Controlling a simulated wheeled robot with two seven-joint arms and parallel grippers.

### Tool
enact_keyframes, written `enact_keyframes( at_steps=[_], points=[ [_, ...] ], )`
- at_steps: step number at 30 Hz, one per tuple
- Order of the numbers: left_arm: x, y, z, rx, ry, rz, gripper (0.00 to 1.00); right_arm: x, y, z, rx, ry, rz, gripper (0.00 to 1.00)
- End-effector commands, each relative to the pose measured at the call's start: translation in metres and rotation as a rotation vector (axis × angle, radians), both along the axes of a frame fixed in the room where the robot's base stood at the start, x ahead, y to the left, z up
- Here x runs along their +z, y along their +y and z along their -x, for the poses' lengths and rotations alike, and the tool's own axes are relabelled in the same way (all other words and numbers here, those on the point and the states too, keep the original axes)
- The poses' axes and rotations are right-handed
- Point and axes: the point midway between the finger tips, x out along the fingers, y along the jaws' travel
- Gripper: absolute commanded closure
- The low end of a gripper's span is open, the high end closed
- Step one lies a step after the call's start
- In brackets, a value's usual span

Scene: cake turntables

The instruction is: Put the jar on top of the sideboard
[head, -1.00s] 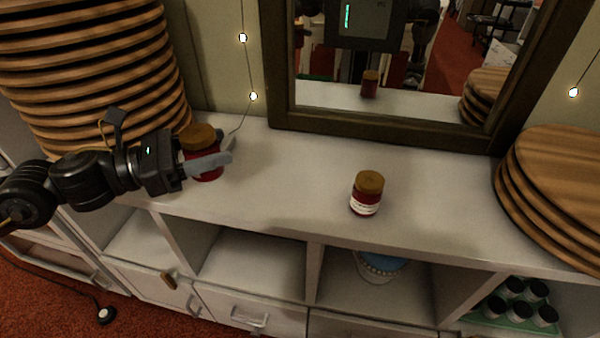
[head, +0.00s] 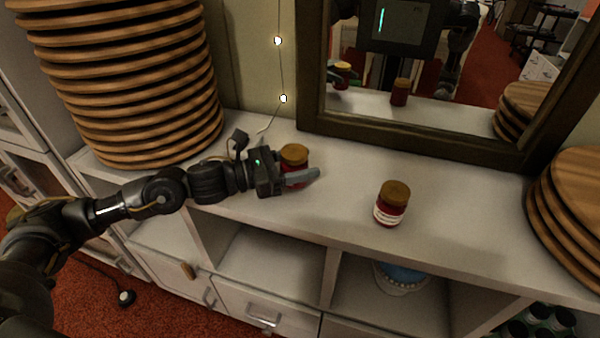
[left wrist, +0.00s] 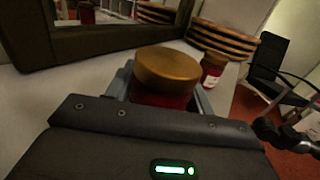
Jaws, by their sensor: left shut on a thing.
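A jar with a golden-brown lid and dark red body (head: 294,154) is between the fingers of my left gripper (head: 302,177), over the back part of the white sideboard top (head: 340,200). The gripper is shut on it, and the fingers hide much of its body. In the left wrist view the jar's lid (left wrist: 168,68) shows large and looks about upright. I cannot tell whether its base touches the sideboard. A second, similar jar with a white label (head: 391,204) stands on the sideboard to the right, apart from the gripper. My right gripper is not in view.
A tall stack of wooden boards (head: 140,80) stands at the left, a shorter stack (head: 570,210) at the right. A dark-framed mirror (head: 430,145) stands at the back. A blue-and-white item (head: 402,278) sits in an open shelf below. The top between the jars is clear.

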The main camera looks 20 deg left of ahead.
Motion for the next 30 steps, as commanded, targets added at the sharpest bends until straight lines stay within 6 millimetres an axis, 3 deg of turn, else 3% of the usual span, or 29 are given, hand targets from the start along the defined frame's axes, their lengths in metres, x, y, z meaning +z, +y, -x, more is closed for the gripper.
enact_keyframes(
  at_steps=[5,19,20,21,25,30],
  points=[
    [-0.026,0.001,0.001,0.000,0.003,-0.001,0.75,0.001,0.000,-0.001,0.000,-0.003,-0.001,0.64],
    [-0.030,0.001,0.001,0.000,-0.001,-0.001,0.75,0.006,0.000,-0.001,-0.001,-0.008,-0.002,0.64],
    [-0.031,0.001,0.001,0.000,0.001,-0.001,0.46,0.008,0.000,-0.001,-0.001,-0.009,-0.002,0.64],
    [-0.030,0.001,0.001,0.000,0.001,-0.002,0.41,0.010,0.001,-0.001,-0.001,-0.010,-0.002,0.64],
    [-0.030,0.001,0.001,0.000,0.001,-0.002,0.25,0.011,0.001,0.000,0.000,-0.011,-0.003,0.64],
    [-0.030,0.001,0.001,0.000,0.001,-0.002,0.25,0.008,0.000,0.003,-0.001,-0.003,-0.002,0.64]
  ],
)
